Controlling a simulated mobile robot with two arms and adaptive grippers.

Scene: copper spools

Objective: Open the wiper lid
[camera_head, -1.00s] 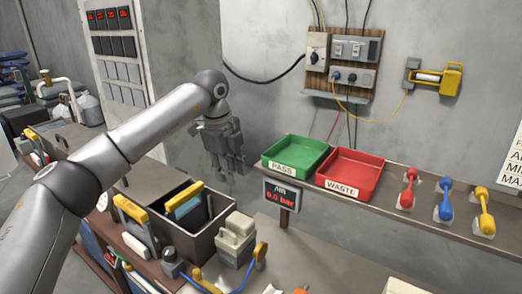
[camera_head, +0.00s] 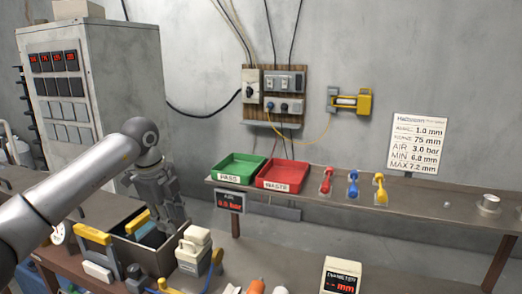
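No lid is labelled as the wiper lid, and I cannot tell for sure which thing it is. A small cream container (camera_head: 193,252) with a lighter, closed-looking top stands on the bench, right of a dark open bin (camera_head: 148,258). My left gripper (camera_head: 172,218) points down over the right part of the bin, just behind and left of the cream container. It appears apart from the container. Its fingers are small and grey, and their opening is not clear. My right gripper is not in view.
Yellow-handled tools (camera_head: 93,234) stand at the bin's left. A green PASS tray (camera_head: 238,168) and a red WASTE tray (camera_head: 284,176) sit on the shelf behind. A diameter display (camera_head: 342,276) stands at the front right.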

